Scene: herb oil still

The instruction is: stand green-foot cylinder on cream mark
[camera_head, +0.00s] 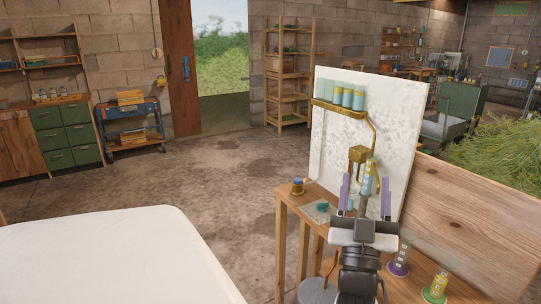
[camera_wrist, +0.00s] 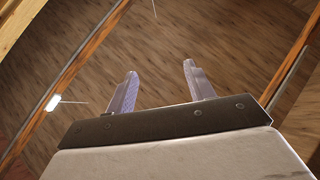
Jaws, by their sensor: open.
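A measuring cylinder with a green foot (camera_head: 433,296) and yellow contents stands at the right front of the wooden bench in the head view. My gripper (camera_head: 365,186) is in front of the white panel, to the left of and higher in the picture than that cylinder. Its two purple fingers are apart. The wrist view shows the same open gripper (camera_wrist: 160,70) with nothing between its fingers. I cannot make out the cream mark; my arm hides part of the bench.
A purple-footed cylinder (camera_head: 398,267) stands beside the green-footed one. Another cylinder with yellow contents (camera_head: 369,180) shows behind my fingers, below the brass fitting (camera_head: 358,154). A small brass-coloured pot (camera_head: 297,187) and a pale plate (camera_head: 317,211) are at the bench's left. A wooden board (camera_head: 475,225) borders the right.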

